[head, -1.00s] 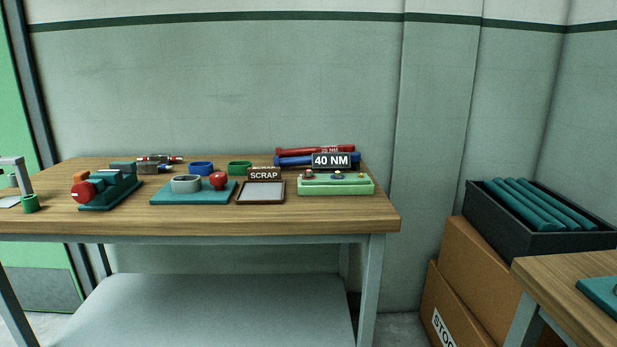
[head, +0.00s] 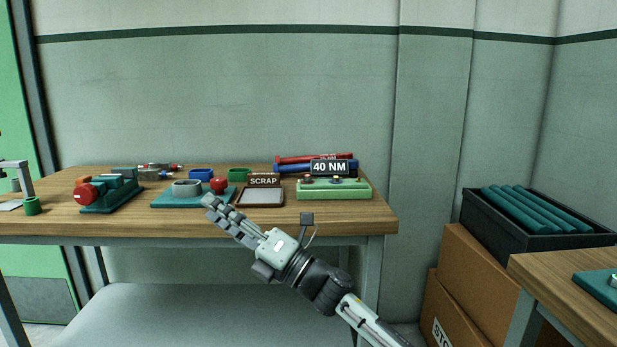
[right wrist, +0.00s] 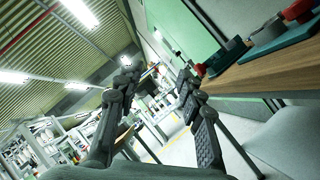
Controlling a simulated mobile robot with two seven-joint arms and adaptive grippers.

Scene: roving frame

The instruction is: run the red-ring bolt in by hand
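A light green block (head: 334,190) sits at the right end of the wooden bench, with several small dark-topped parts on it. The parts are too small to tell which one is the red-ring bolt. A "40 NM" sign (head: 330,167) stands at its back. My right gripper (head: 214,208) is in front of the bench's front edge, left of the block and apart from it. In the right wrist view its two fingers (right wrist: 157,74) are spread with nothing between them. My left gripper is not in view.
A teal plate (head: 165,200) holds a grey ring (head: 187,188) and a red knob (head: 218,185). A scrap tray (head: 261,205) lies beside it. Red (head: 300,159) and blue (head: 292,168) tools lie behind the block. A second bench (head: 560,278) stands at right.

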